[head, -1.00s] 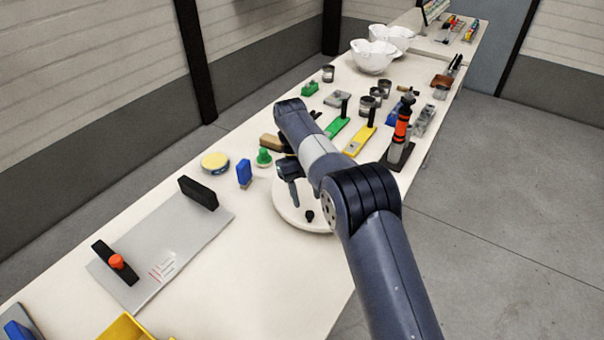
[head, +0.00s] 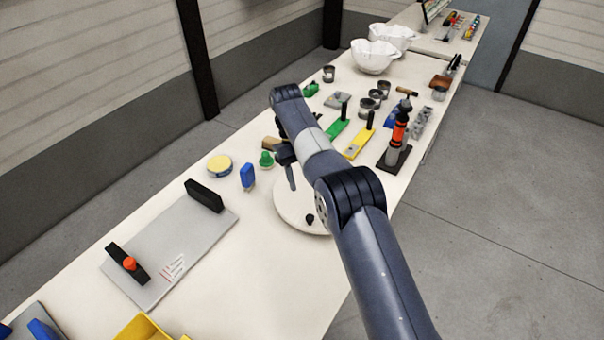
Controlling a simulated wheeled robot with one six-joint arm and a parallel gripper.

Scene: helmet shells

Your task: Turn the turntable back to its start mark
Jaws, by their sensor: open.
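The turntable (head: 290,211) is a white round disc on the bench, partly hidden behind my arm. A small dark knob (head: 310,220) stands near its front edge. My gripper (head: 291,178) hangs pointing down over the far left part of the turntable, apart from the knob. It is open, with one finger clearly showing and the other mostly hidden. I cannot make out a start mark in this view.
A blue block (head: 247,175), a green knob (head: 266,159) and a yellow round tin (head: 219,165) stand left of the turntable. A grey plate fixture (head: 165,250) lies front left. Green and yellow tools (head: 358,146) and an orange-black tool (head: 398,130) stand beyond my arm.

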